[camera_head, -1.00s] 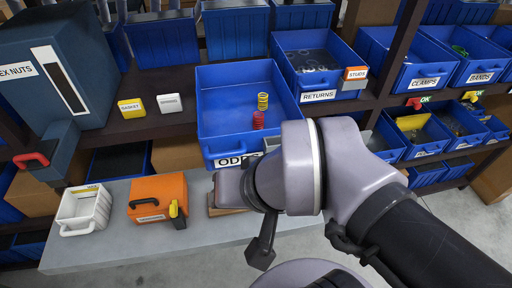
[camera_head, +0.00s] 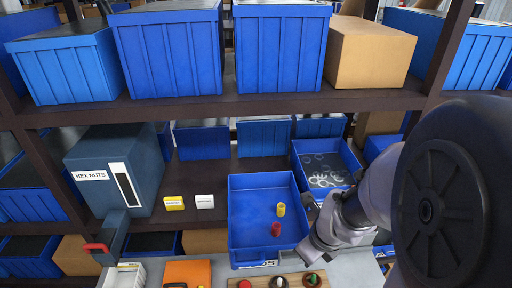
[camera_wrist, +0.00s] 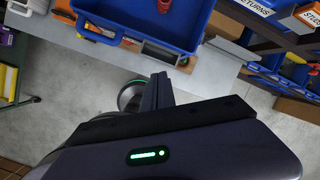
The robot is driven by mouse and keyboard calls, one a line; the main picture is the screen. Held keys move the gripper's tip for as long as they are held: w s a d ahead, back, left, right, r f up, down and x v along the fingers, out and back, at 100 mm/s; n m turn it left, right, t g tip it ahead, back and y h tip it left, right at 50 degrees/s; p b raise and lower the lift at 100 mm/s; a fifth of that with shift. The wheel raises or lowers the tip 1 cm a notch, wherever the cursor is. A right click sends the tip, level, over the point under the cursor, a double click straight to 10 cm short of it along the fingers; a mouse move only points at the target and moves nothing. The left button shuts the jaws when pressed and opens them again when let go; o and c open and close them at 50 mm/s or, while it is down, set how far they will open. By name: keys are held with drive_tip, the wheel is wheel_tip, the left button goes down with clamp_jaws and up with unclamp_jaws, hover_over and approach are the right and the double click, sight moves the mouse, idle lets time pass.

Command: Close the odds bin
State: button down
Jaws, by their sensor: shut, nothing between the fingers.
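The odds bin (camera_head: 240,218) is a blue open-topped bin pulled out from the shelf, to the left of my arm in the head view. A yellow spring (camera_head: 281,209) and a red spring (camera_head: 276,229) stand inside it. In the wrist view the bin (camera_wrist: 186,38) shows at the top, with a small red piece inside. My gripper (camera_wrist: 160,92) is shut and empty, below the bin in that picture and apart from it. In the head view my wrist is by the bin's front right corner; the fingertips are hard to make out there.
The blue returns bin (camera_head: 326,168) is at the right. A hex nuts cabinet (camera_head: 118,172) is at the left. A white bin (camera_head: 125,275), an orange box (camera_head: 187,273) and a wooden board with small red and green pieces (camera_head: 291,281) are below, on a grey bench.

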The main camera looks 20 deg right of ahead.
drive_tip(key=s+d+m+g+p, duration=0.1)
drive_tip(key=s+d+m+p, duration=0.2)
drive_tip(key=m, duration=0.4)
drive_tip(key=w+d+f+b, duration=0.3)
drive_tip(key=w+f+b, duration=0.3)
drive_tip(key=f, duration=0.4)
drive_tip(key=shift+b, duration=0.45)
drive_tip(key=shift+w, duration=0.15)
